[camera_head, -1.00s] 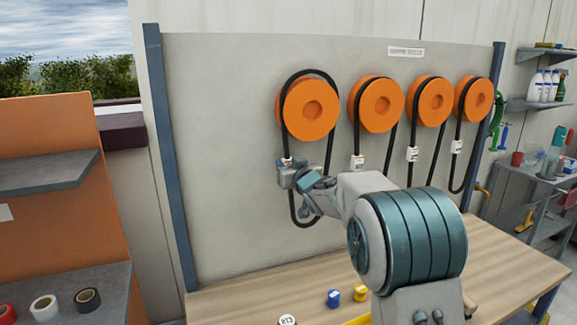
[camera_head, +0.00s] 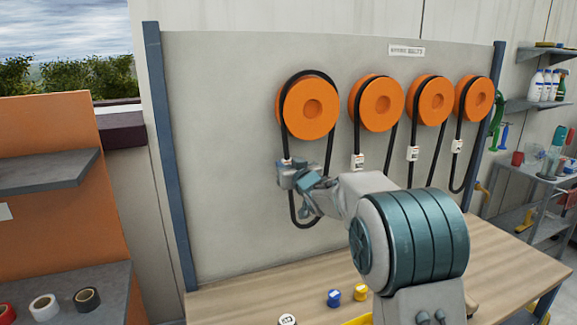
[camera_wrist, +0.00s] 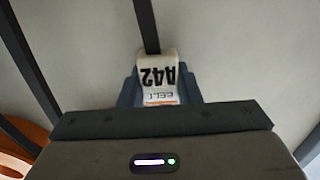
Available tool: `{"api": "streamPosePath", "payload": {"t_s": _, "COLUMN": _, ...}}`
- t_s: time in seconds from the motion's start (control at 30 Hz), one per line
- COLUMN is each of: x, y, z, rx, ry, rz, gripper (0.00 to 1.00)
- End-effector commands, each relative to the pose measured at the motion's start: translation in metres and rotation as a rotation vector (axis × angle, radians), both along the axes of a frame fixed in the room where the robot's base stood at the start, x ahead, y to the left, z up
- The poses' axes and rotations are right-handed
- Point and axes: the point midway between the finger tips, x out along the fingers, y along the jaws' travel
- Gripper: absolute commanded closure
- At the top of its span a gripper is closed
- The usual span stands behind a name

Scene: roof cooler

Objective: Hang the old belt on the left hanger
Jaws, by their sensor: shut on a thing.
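A black belt (camera_head: 331,152) loops over the leftmost orange round hanger (camera_head: 309,107) on the grey board in the head view. Its lower end hangs down behind and below my gripper. My gripper (camera_head: 288,168) is at the left strand, just below the hanger, and is shut on the belt at its white tag. In the wrist view the tag (camera_wrist: 158,75) reads "A42" and "BELT" upside down, between the fingers (camera_wrist: 130,92). The black strand (camera_wrist: 147,25) runs up from the tag in that picture.
Several more orange hangers, each with a tagged black belt, are to the right, such as this one (camera_head: 376,103). The wooden bench (camera_head: 240,303) below bears a blue item (camera_head: 334,298) and a yellow-blue item (camera_head: 361,292). An orange shelf unit (camera_head: 60,130) stands left.

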Motion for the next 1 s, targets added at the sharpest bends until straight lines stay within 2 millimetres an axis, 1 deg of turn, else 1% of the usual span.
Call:
{"api": "streamPosePath", "payload": {"t_s": 0.5, "x": 0.000, "y": 0.000, "z": -0.014, "rx": 0.000, "ry": -0.002, "rz": 0.001, "gripper": 1.00}}
{"api": "streamPosePath", "payload": {"t_s": 0.9, "x": 0.000, "y": 0.000, "z": -0.015, "rx": 0.000, "ry": -0.002, "rz": 0.001, "gripper": 1.00}}
{"api": "streamPosePath", "payload": {"t_s": 0.93, "x": 0.000, "y": 0.000, "z": -0.015, "rx": 0.000, "ry": -0.002, "rz": 0.001, "gripper": 0.61}}
{"api": "streamPosePath", "payload": {"t_s": 1.0, "x": 0.000, "y": 0.000, "z": -0.015, "rx": 0.000, "ry": -0.002, "rz": 0.001, "gripper": 0.44}}
